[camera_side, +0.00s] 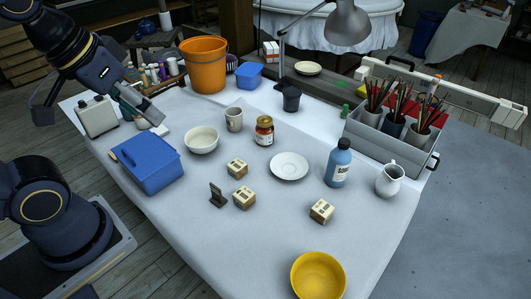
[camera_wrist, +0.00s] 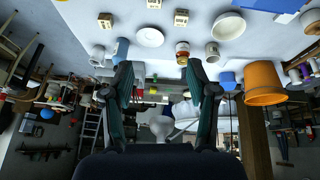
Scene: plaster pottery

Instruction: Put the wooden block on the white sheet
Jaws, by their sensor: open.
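Three small pale wooden blocks with dark markings lie on the table in the side view: one near the middle (camera_side: 237,168), one just in front of it (camera_side: 244,198), and one further right (camera_side: 321,211). They also show at the top of the upside-down wrist view (camera_wrist: 181,18). A pale white sheet (camera_side: 215,250) covers the table; I cannot make out a separate smaller sheet. My gripper (camera_side: 152,112) is raised over the table's left side, behind the blue box and away from the blocks. In the wrist view its fingers (camera_wrist: 162,75) are apart and empty.
A blue box (camera_side: 148,162), white bowl (camera_side: 202,139), mug (camera_side: 234,119), jar (camera_side: 264,130), white saucer (camera_side: 289,166), dark stand (camera_side: 217,195), blue bottle (camera_side: 338,163), pitcher (camera_side: 390,180) and yellow bowl (camera_side: 318,275) surround the blocks. The front-left table is clear.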

